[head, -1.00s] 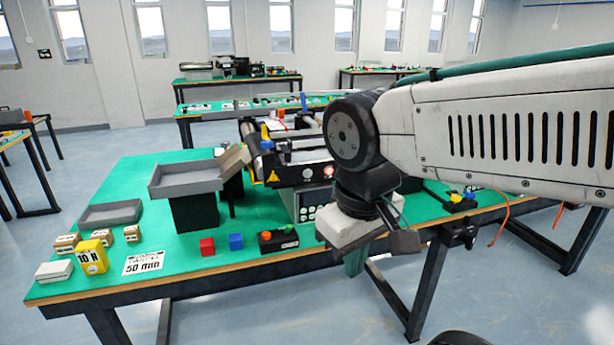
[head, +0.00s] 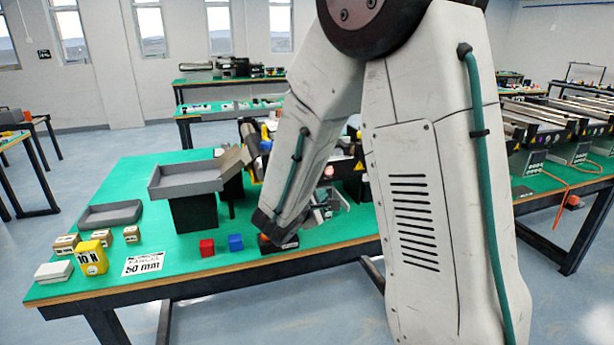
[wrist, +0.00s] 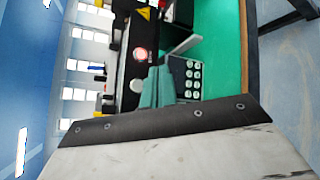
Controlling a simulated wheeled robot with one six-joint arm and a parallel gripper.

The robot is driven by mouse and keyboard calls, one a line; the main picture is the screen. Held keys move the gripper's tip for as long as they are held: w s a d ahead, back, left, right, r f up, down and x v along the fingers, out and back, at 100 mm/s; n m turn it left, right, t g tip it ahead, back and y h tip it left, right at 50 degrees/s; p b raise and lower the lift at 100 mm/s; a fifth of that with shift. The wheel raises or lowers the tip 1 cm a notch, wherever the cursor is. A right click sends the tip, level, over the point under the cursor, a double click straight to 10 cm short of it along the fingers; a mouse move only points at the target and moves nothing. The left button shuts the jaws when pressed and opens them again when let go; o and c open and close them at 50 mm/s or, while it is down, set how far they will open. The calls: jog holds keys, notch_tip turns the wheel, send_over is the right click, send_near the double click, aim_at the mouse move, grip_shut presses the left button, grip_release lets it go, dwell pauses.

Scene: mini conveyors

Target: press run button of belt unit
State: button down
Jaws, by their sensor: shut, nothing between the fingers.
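The belt unit (head: 258,165) stands on the green table, largely hidden behind my arm in the head view. A small black button box (head: 290,243) lies at the table's front, mostly covered by my arm. My gripper (wrist: 158,72) is shut and empty; its teal fingers appear in front of the belt unit. Contact cannot be told.
A grey tray on a black stand (head: 185,178) is left of the belt unit. A yellow 10 N block (head: 92,258) and small boxes are at the left. More conveyors (head: 560,125) stand at right.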

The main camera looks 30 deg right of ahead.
jog(key=shift+w, duration=0.25)
jog(key=w+d, duration=0.2)
jog(key=w, duration=0.6)
jog(key=shift+d, duration=0.2)
jog(key=shift+w, duration=0.2)
dwell(1.9)
jog(key=shift+w+d, duration=0.1)
jog(key=shift+w, duration=0.2)
